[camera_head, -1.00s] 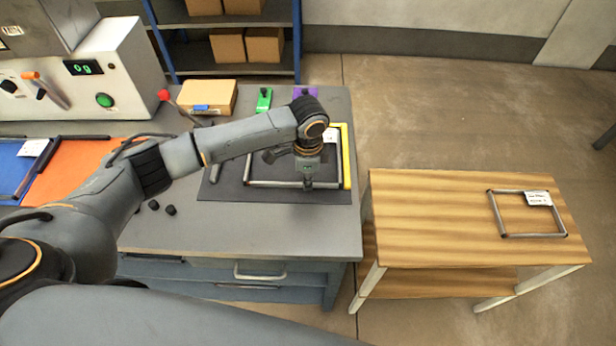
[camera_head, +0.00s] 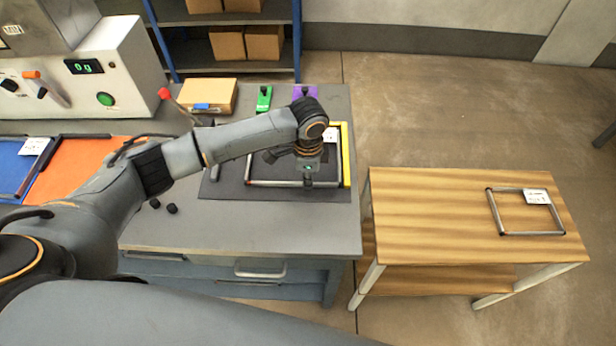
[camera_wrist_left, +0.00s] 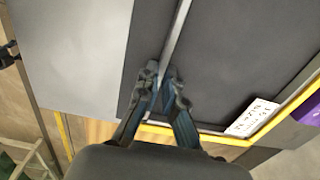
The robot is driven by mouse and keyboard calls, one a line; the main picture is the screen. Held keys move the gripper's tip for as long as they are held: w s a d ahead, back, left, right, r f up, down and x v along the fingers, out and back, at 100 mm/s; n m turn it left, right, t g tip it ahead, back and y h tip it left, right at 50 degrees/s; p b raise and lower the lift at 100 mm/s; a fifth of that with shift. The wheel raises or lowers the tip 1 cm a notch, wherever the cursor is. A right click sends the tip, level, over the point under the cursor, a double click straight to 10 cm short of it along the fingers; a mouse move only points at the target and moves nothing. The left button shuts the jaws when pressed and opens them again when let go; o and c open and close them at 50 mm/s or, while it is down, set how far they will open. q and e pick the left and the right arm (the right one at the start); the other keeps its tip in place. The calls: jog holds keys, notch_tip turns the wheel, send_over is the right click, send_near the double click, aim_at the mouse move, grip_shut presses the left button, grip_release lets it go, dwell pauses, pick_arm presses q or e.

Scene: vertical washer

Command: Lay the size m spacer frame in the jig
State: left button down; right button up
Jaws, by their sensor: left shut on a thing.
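My left gripper (camera_head: 308,181) is shut on the near rail of a grey metal spacer frame (camera_head: 270,184) at the jig. The jig is a dark mat (camera_head: 228,181) with a yellow stop bar (camera_head: 346,150) along its right side. The frame lies over the mat, its right end close to the yellow bar. In the left wrist view the fingers (camera_wrist_left: 166,92) pinch the rail (camera_wrist_left: 178,40), and a white label (camera_wrist_left: 252,117) shows near the yellow bar (camera_wrist_left: 215,136). I cannot read the size, nor tell if the frame rests fully flat. My arm hides part of it.
Another labelled frame (camera_head: 490,212) lies on the wooden table (camera_head: 430,215) at right. Green (camera_head: 264,99) and purple (camera_head: 304,92) pieces stand behind the jig. Small black pieces (camera_head: 171,208) lie at front left. Blue (camera_head: 12,170) and orange (camera_head: 75,172) mats are far left.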

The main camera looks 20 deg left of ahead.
pick_arm(q)
jog(key=shift+w+a, duration=0.1)
jog(key=shift+w, duration=0.2)
dwell(0.4)
jog(key=c, duration=1.4)
grip_release()
jog(key=shift+p, duration=0.3)
notch_tip(320, 180, up, 8)
jog(key=p, duration=0.8)
jog(key=shift+s, duration=0.1)
